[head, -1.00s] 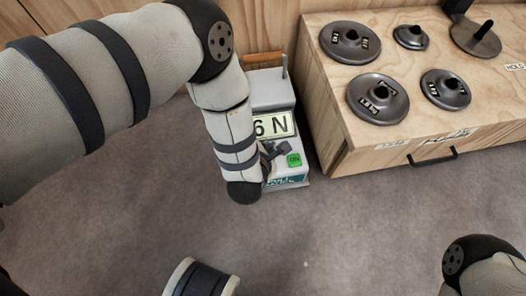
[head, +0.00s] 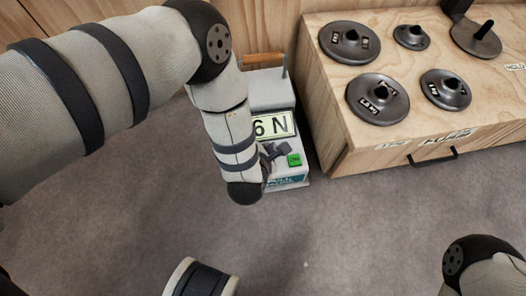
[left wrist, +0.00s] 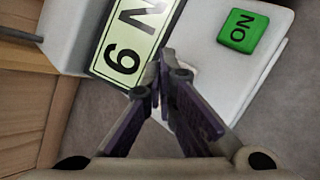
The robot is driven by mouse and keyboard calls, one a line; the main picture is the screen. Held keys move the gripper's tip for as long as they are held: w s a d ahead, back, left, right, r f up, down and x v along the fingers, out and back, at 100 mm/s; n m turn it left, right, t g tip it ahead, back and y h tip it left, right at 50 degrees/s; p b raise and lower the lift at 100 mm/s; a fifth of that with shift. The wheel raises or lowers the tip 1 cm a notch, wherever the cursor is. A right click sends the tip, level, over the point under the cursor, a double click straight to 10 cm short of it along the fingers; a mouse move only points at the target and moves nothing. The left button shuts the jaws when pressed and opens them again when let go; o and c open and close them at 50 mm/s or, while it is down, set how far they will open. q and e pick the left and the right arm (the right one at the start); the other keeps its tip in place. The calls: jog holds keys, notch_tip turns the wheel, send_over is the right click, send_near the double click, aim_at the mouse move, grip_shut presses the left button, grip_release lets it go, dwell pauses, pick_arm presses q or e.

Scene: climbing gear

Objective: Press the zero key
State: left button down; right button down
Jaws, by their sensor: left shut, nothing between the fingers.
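A grey-white measuring device (head: 270,92) stands on the floor left of the wooden box. Its pale display (head: 283,124) reads "6 N", and it also shows in the left wrist view (left wrist: 130,38). A green ON key (head: 294,160) is on its front panel, also clear in the left wrist view (left wrist: 243,31). I cannot make out the zero key; my left gripper and arm cover part of the panel. My left gripper (head: 272,153) is shut and empty, over the panel between display and ON key. In the left wrist view its fingertips (left wrist: 163,62) meet near the display's edge; contact is unclear.
A wooden box (head: 350,150) with a dark handle (head: 433,157) stands close on the device's right, with several dark round weights (head: 377,98) on top. A wooden wall is behind. The grey carpet (head: 350,225) in front is clear.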

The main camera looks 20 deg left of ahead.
pick_arm(q)
jog(key=shift+f, duration=0.25)
jog(key=shift+f, duration=0.35)
pick_arm(e)
jog(key=shift+f, duration=0.2)
pick_arm(q)
jog(key=shift+r, duration=0.1)
pick_arm(e)
jog(key=shift+r, duration=0.1)
dwell(0.4)
pick_arm(q)
jog(key=shift+r+p, duration=0.7)
pick_arm(e)
jog(key=shift+r, duration=0.6)
